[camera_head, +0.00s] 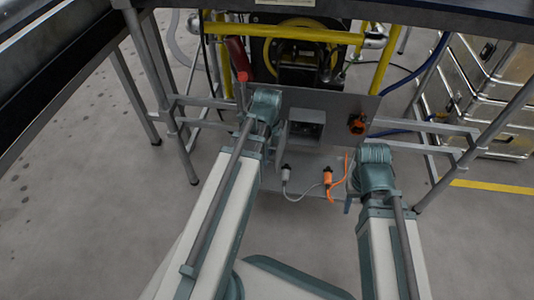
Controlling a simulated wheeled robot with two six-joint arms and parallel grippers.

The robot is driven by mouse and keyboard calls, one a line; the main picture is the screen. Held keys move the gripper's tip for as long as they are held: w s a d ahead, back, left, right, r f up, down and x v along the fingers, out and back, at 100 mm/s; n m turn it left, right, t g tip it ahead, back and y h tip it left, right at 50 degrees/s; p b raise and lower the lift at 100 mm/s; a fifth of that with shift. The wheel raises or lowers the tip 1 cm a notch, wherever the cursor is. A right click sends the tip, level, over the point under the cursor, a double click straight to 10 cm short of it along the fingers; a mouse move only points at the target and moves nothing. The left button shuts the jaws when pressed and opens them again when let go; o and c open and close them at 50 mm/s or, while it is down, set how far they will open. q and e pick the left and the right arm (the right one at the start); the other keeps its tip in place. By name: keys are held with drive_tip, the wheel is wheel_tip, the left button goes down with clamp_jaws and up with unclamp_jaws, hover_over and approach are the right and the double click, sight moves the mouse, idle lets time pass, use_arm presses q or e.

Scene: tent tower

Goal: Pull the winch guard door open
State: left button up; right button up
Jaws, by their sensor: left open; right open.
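The yellow tubular frame (285,33) of what looks like the winch guard stands at the top middle. Behind it is the dark winch (300,60) with a yellow ring. I cannot tell the door's hinge or how far it stands open. A red handle-like part (238,56) is at the frame's left side. My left gripper (243,90) is just below this red part, mostly hidden by its wrist; contact cannot be made out. My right gripper (348,194) is low in front of the grey panel, largely hidden by its wrist and apart from the frame.
A grey panel (330,103) with a box (305,125), an orange connector (356,124) and hanging cables (325,180) is below the winch. Metal legs (135,85) stand left. Silver cases (480,90) stand right. The floor at left is clear.

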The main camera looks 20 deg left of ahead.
use_arm(q)
wheel_tip(320, 180, up, 14)
drive_tip(key=p, duration=1.3)
drive_tip(key=shift+p, duration=0.3)
drive_tip(key=shift+f, duration=0.15)
drive_tip(key=s+d+n+y, duration=0.1)
drive_tip(key=s+d+n, duration=0.4)
drive_tip(key=d, duration=0.4)
drive_tip(key=s+d+n, duration=0.2)
drive_tip(key=d+n, duration=0.6)
drive_tip(key=d, duration=0.2)
wheel_tip(320, 180, up, 27)
drive_tip(key=p, duration=2.6)
drive_tip(key=shift+p, duration=0.35)
drive_tip(key=shift+d, duration=0.15)
